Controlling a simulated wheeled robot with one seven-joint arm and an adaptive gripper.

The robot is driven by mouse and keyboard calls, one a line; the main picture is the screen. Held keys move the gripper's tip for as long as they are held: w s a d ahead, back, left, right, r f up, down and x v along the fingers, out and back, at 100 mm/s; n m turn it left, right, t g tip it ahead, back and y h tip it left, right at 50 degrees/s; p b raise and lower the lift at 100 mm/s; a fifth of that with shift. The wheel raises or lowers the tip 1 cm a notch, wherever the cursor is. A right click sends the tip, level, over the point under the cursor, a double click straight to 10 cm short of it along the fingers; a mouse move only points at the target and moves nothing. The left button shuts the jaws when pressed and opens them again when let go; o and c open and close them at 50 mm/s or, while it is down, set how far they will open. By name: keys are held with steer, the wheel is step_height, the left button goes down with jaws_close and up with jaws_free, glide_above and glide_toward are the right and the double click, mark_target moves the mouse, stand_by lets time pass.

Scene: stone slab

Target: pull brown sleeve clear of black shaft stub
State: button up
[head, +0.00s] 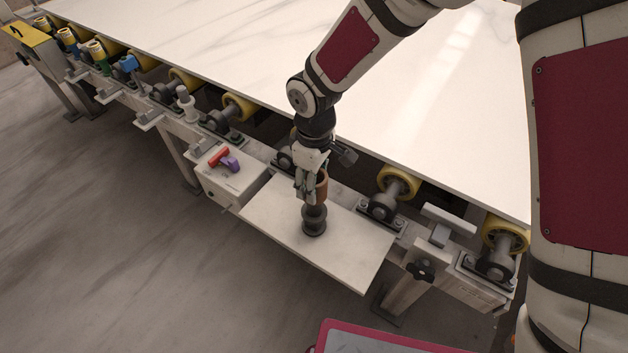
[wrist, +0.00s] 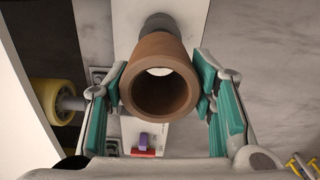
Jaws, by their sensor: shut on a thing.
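The brown sleeve (head: 322,186) is a short open tube, held upright in my gripper (head: 311,192). The black shaft stub (head: 314,222) stands upright on a pale plate (head: 345,243), directly below the sleeve in the head view. In the wrist view the teal fingers of my gripper (wrist: 163,92) press on both sides of the sleeve (wrist: 160,105). Its open bore faces the camera, with a pale patch showing inside and no black shaft seen there. The dark stub (wrist: 158,22) shows beyond the sleeve's far edge. Whether the sleeve's lower rim touches the stub is hard to tell.
A large white slab (head: 440,100) lies on yellow rollers (head: 398,184) just behind the plate. A grey box (head: 228,184) to the left carries a red piece (head: 218,156) and a purple piece (head: 229,164). A clamp knob (head: 420,270) sits at right.

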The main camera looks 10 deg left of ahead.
steer(key=shift+r+p, duration=1.35)
steer(key=shift+r, duration=1.65)
